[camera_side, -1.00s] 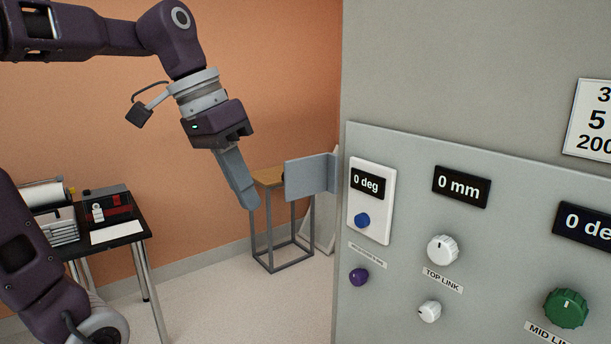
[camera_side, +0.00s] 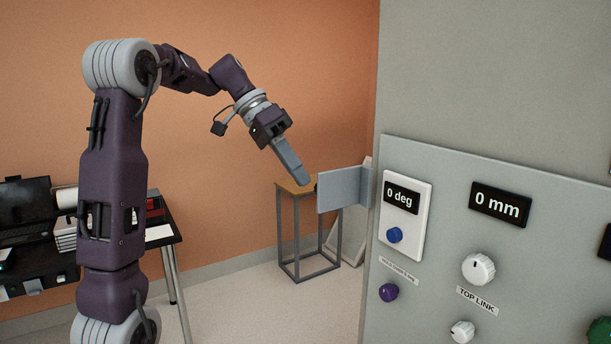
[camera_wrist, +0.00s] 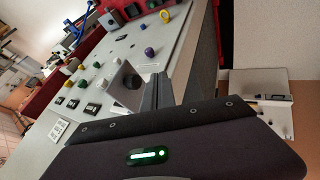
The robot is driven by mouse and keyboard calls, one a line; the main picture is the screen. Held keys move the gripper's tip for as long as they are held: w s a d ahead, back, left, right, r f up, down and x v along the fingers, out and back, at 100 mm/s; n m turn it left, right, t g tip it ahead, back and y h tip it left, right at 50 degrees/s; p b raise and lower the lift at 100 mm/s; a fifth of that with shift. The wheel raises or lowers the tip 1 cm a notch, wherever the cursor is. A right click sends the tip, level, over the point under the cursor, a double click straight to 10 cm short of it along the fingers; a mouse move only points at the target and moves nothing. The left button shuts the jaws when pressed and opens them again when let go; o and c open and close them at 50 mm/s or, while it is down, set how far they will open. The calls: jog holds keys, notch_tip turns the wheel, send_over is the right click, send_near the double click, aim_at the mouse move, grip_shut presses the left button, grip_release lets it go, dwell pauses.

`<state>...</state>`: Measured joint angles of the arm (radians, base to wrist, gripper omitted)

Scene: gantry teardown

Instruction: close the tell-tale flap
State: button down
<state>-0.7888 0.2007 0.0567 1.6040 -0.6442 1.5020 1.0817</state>
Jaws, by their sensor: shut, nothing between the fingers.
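A flat grey plate (camera_side: 340,190), which looks like the tell-tale flap, stands out from the left edge of the grey panel (camera_side: 440,310) in the side view. It sticks out to the left, open. My gripper (camera_side: 303,180) is shut and empty, its long grey fingers slanting down to the right. Its tips are just left of the plate's free edge, near its upper part; I cannot tell whether they touch. In the wrist view, my gripper's fingers (camera_wrist: 160,90) lie beside a grey bracket-like piece (camera_wrist: 124,84); I cannot tell whether that is the flap.
The panel carries a blue knob (camera_side: 395,235), a purple knob (camera_side: 389,292), white knobs (camera_side: 478,269) and displays reading 0 deg and 0 mm. A stand with a wooden top (camera_side: 296,187) is behind the flap. A dark table (camera_side: 160,237) with equipment is at the left.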

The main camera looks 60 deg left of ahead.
aim_at(324, 194)
jog(key=shift+s+d+r, duration=0.1)
jog(key=shift+d, duration=1.45)
jog(key=shift+d, duration=0.1)
jog(key=s+d+n+t+y, duration=0.1)
jog(key=d+n, duration=0.2)
jog(key=s+d+n+t+y, duration=0.1)
jog(key=d+n+y, duration=0.1)
jog(key=d+n, duration=0.1)
jog(key=d+n+t+y, duration=0.1)
jog(key=d+n+y, duration=0.1)
jog(key=d+n, duration=0.1)
jog(key=shift+s+d+n, duration=0.3)
jog(key=shift+s+d, duration=0.05)
jog(key=shift+s, duration=0.05)
jog(key=w+d+n+y, duration=0.1)
jog(key=w+d, duration=0.3)
jog(key=d, duration=0.3)
jog(key=shift+d, duration=0.25)
